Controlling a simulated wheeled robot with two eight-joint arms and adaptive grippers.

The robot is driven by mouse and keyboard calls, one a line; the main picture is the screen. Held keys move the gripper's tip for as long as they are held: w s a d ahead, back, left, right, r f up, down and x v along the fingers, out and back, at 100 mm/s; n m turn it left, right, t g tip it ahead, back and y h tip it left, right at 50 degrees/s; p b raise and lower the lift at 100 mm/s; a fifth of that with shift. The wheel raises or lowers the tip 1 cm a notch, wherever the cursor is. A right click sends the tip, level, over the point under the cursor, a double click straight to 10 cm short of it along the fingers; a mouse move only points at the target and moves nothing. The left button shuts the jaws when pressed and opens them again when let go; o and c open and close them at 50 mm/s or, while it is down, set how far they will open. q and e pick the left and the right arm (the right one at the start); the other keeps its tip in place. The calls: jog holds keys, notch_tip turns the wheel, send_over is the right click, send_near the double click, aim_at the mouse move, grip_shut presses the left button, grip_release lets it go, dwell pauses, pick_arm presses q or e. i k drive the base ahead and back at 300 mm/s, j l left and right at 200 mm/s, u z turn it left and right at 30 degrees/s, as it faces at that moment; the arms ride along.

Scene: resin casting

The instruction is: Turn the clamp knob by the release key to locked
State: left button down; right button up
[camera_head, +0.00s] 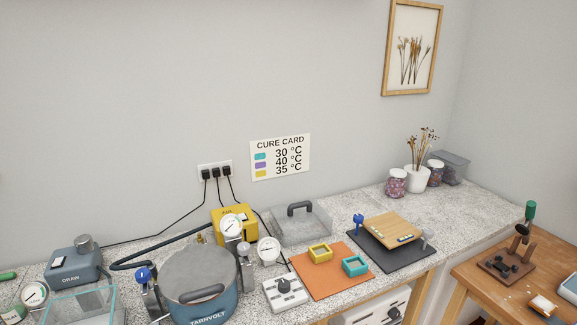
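Several knobs are in view, and I cannot tell for sure which is the clamp knob by the release key. A blue knob (142,274) tops a dark clamp on the left side of the blue pressure pot (205,297). Another blue knob (358,222) stands upright at the left of the wooden board (392,229), on the dark mat (397,262). A small grey upright part (425,240) stands at the board's right. No release key can be made out for certain. Neither of my grippers shows.
A yellow box (243,217) stands behind the pot's gauges. A control box with a dial (285,292) and an orange mat (332,274) with small yellow and teal moulds lie to the right. A clear lidded box (300,226) stands behind. A wooden table (470,272) is at far right.

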aim_at(142, 275)
jog(key=l+u, duration=0.1)
jog(key=u, duration=0.3)
jog(key=k+l+u, duration=0.1)
jog(key=u, duration=0.35)
jog(key=i+z, duration=0.05)
